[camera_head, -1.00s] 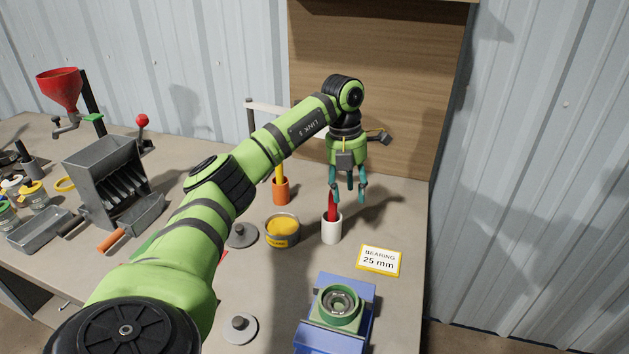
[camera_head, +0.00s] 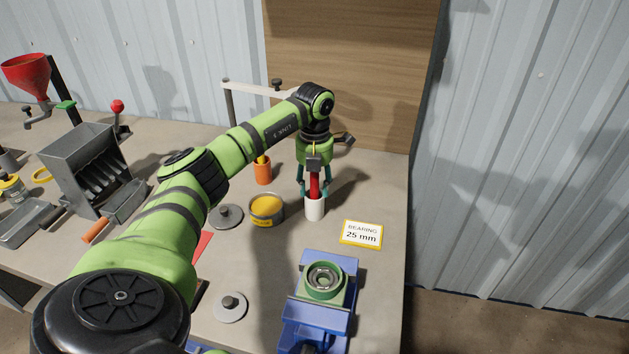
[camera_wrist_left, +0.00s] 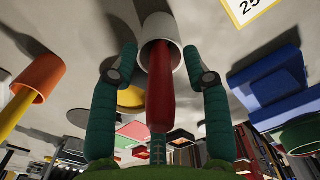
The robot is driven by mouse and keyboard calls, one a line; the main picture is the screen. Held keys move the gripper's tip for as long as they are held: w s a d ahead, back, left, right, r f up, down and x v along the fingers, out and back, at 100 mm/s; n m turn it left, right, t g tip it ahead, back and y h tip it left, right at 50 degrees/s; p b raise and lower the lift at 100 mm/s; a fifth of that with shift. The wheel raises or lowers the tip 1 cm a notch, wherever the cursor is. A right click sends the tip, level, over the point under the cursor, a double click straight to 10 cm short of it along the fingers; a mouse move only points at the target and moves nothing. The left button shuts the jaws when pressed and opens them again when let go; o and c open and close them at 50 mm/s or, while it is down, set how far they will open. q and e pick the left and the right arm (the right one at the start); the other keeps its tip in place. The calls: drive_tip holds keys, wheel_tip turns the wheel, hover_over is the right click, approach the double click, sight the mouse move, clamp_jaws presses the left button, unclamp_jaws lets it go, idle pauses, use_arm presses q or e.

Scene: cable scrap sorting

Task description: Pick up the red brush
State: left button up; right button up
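The red brush (camera_head: 314,185) stands upright in a white cup (camera_head: 314,209) on the table. My left gripper (camera_head: 314,192) points down over the cup, with its teal fingers on both sides of the brush handle. In the left wrist view the red handle (camera_wrist_left: 160,88) runs between the two fingers (camera_wrist_left: 160,75), with a visible gap on each side. The fingers are open and reach down beside the rim of the white cup (camera_wrist_left: 160,30). The brush's lower end is hidden inside the cup. My right gripper is not in view.
An orange cup (camera_head: 263,172) with a yellow-handled tool stands behind left. A yellow-filled tin (camera_head: 266,208) is left of the white cup. A bearing sign (camera_head: 361,233) lies to the right, and a blue vise (camera_head: 318,310) with a green fixture is in front.

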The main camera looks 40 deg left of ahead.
use_arm(q)
drive_tip(key=c, duration=0.7)
clamp_jaws()
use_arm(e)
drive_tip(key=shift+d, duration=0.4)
use_arm(q)
drive_tip(key=shift+r, duration=0.15)
drive_tip(key=shift+w+r, duration=0.1)
drive_tip(key=shift+r, duration=0.25)
wheel_tip(320, 180, up, 8)
drive_tip(key=shift+f+b, duration=0.15)
drive_tip(key=shift+b, duration=0.85)
drive_tip(key=shift+r, duration=0.7)
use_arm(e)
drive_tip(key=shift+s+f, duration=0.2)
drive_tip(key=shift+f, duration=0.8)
